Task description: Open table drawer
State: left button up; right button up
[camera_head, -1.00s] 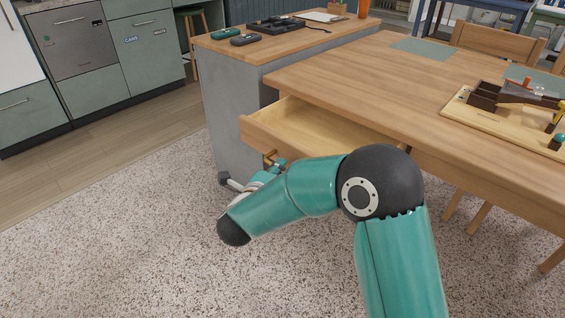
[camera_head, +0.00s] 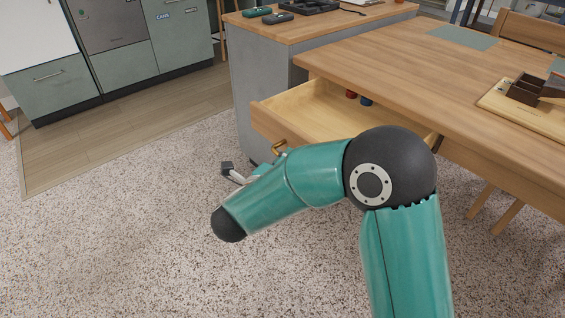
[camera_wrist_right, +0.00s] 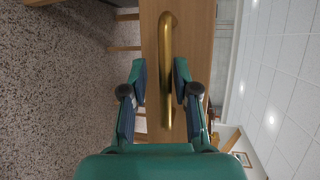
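The wooden table drawer (camera_head: 312,108) is pulled out from under the table (camera_head: 400,72), and its inside shows in the head view. Its brass handle (camera_head: 279,147) is on the front panel, partly hidden by my right arm. In the right wrist view the handle (camera_wrist_right: 166,55) runs lengthwise between the two fingers of my right gripper (camera_wrist_right: 160,78). The fingers are apart, with a visible gap on the handle's left side and little gap on its right. Whether either finger touches it is unclear. My left gripper is in neither current view.
A small red item (camera_head: 351,94) and a blue item (camera_head: 366,100) are in the drawer. A grey cabinet (camera_head: 262,75) stands close to the drawer's left. A wooden tray (camera_head: 525,108) is on the table. Speckled floor (camera_head: 130,235) is clear at left.

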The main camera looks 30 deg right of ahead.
jog(key=shift+r, duration=0.15)
jog(key=shift+a, duration=0.1)
jog(key=shift+a, duration=0.15)
jog(key=v, duration=1.1)
jog(key=shift+s+a, duration=0.2)
jog(key=shift+s, duration=0.05)
